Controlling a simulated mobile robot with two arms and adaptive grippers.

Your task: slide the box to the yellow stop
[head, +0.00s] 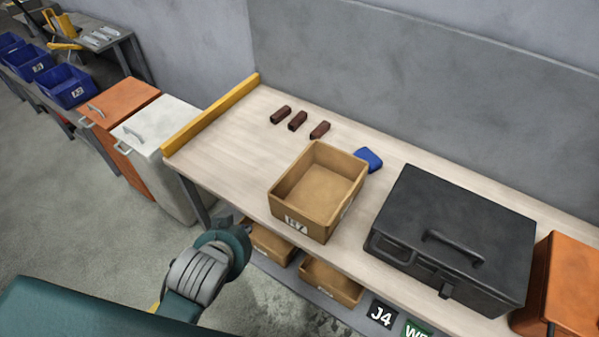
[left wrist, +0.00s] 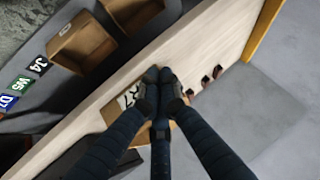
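The box (head: 287,207) is a tan open-top box with a white label on its front. It stands upright on the light wood bench (head: 225,150), around the middle, and looks empty. The yellow stop (head: 212,115) is a bar along the bench's left end, well apart from the box. It also shows in the left wrist view (left wrist: 263,30). My left gripper (head: 246,226) is off the bench's front edge, left of the box. In the left wrist view its fingertips (left wrist: 158,76) are together with nothing seen between them, and they hide part of the box (left wrist: 118,110). My right gripper is out of view.
Several small things lie behind the box: dark red blocks (head: 298,121) and a blue piece (head: 368,159). A black case (head: 455,235) stands to the right. Bare bench lies between box and stop. Bins (head: 332,280) sit on a shelf below.

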